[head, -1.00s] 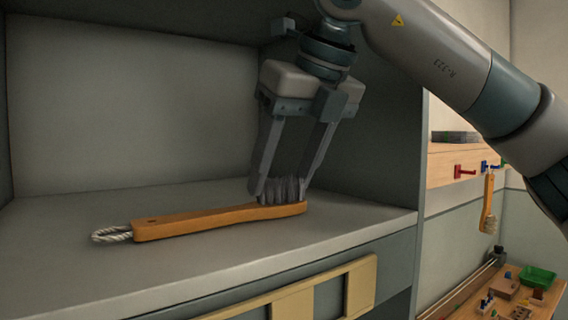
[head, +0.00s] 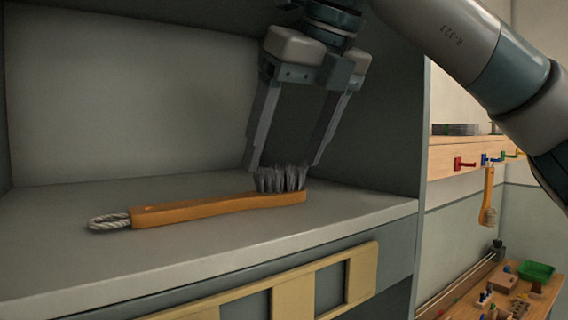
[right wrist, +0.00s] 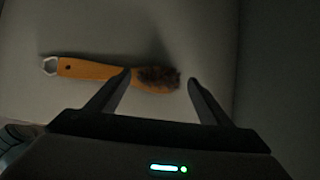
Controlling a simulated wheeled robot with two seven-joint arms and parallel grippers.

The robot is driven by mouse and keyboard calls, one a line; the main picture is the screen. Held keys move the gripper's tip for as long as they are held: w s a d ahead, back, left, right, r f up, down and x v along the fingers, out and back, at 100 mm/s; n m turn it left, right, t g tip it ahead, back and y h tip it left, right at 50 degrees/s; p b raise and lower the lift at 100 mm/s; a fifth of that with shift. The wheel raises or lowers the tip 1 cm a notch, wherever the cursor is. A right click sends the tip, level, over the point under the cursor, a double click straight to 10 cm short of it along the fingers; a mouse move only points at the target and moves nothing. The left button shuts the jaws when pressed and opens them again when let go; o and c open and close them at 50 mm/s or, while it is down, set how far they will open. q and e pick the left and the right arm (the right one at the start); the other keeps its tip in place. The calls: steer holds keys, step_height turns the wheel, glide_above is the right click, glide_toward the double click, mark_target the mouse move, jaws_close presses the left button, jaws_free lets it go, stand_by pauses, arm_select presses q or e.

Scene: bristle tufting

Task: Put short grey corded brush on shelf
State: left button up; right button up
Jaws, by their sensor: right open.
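The short grey corded brush (head: 215,208) lies on the shelf (head: 130,261), its grey bristles facing up and its wooden handle pointing left. A white cord loop sticks out from the handle's left end. My right gripper (head: 283,166) is open, its fingers spread at the bristle end and slightly above it. In the right wrist view the brush (right wrist: 100,71) lies beyond the open fingers (right wrist: 159,78), with the bristles between the tips. No hold on the brush shows. My left gripper is not in view.
The shelf bay has a back wall and a right side panel (head: 385,120) close to my right arm. A yellow frame (head: 363,278) runs below the shelf edge. At right, another brush (head: 487,195) hangs from a hook rail, above a workbench with a green tray (head: 536,271).

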steer(key=shift+b+v, duration=0.8)
steer(key=shift+v, duration=2)
